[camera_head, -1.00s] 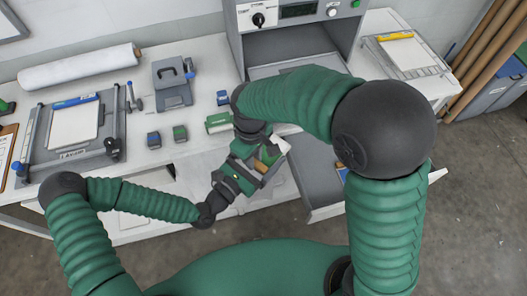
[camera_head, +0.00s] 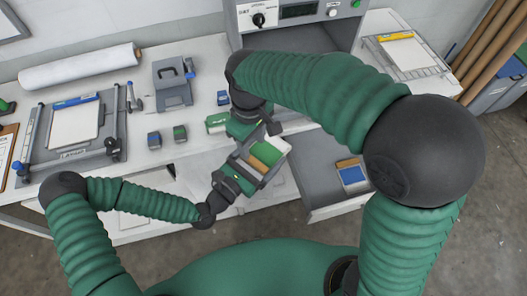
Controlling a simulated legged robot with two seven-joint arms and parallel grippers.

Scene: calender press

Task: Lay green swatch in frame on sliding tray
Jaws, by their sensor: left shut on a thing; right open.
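My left gripper (camera_head: 238,180) is shut on a grey open box (camera_head: 262,176), held tilted in front of the table. A green swatch or block (camera_head: 270,151) and a tan piece (camera_head: 257,163) show in the box. My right gripper (camera_head: 258,130) is open, just above and left of the box; its fingertips are partly hidden. A grey tray or drawer (camera_head: 318,190) is pulled out below the press, to the right of the box. A blue-edged pale piece (camera_head: 352,177) and a tan piece (camera_head: 347,163) lie in it. I cannot make out a frame clearly.
The press (camera_head: 290,12) stands at the back, partly hidden by my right arm. A wire rack (camera_head: 410,55) is at the right.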

